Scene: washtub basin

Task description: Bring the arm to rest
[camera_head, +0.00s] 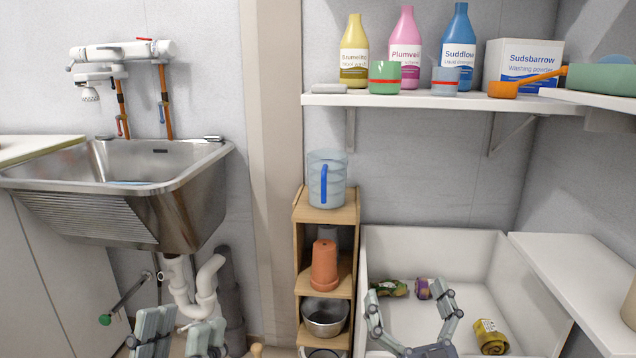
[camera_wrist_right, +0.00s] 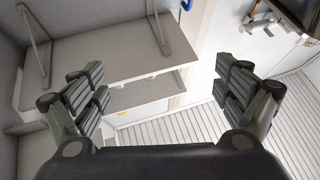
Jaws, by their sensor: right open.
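My right gripper (camera_head: 412,310) is open in the head view, its two grey fingers spread in front of the white bin (camera_head: 480,250). In the right wrist view my right gripper (camera_wrist_right: 160,95) also shows open, with nothing between its fingers. My left gripper (camera_head: 180,335) is at the bottom left of the head view, below the steel sink. Its fingers are partly cut off by the picture edge, and I cannot tell whether they are open or shut.
A steel sink (camera_head: 190,205) is at left. A wooden rack (camera_head: 300,260) holds a clear jug (camera_head: 326,180), a terracotta pot (camera_head: 324,265) and a metal bowl (camera_head: 325,315). Bottles stand on the white shelf (camera_head: 420,101).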

